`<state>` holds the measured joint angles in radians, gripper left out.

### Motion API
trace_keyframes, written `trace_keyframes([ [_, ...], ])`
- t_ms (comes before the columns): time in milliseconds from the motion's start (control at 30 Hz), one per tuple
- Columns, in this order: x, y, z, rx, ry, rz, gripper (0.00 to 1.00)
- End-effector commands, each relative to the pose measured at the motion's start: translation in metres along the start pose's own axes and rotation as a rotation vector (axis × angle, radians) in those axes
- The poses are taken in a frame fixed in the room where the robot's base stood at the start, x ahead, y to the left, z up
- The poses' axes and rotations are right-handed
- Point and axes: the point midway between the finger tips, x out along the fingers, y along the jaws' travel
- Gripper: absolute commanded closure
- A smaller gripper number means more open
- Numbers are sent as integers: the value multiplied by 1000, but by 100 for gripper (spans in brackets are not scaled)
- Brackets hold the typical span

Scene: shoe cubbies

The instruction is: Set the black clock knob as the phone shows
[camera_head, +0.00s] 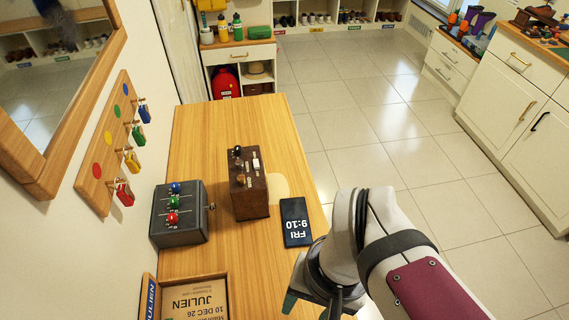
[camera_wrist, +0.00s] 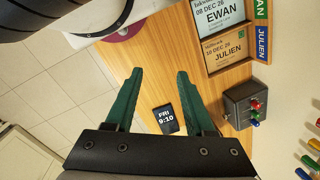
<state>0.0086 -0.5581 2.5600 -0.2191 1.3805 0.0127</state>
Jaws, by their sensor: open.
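The brown wooden box (camera_head: 249,192), which seems to be the clock, stands on the wooden table. It has a black knob (camera_head: 237,150) near its far end, a white piece (camera_head: 256,164) and a small brown part on top. Fine marks on it are too small to read. The phone (camera_head: 295,221) lies flat to its right and reads FRI 9:10; it also shows in the wrist view (camera_wrist: 166,120). My gripper (camera_wrist: 158,73) is open and empty, its green fingers apart above the table. In the head view it is low, nearer than the phone, and mostly hidden by my arm. The wrist view does not show the clock.
A dark grey box (camera_head: 180,216) with blue, green and red knobs stands left of the clock. A wooden tray (camera_head: 222,277) with name cards is at the table's near end. Coloured tags hang on a wall board (camera_head: 107,150). The table's far end is clear.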

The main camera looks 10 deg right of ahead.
Motion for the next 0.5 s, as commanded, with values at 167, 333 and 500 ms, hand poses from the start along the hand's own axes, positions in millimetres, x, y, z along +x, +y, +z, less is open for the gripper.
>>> trace_keyframes([
  [167, 0, 0, 0, 0, 0, 0, 46],
  [333, 0, 0, 0, 0, 0, 0, 46],
  [500, -4, -3, -4, -18, 1, -3, 46],
])
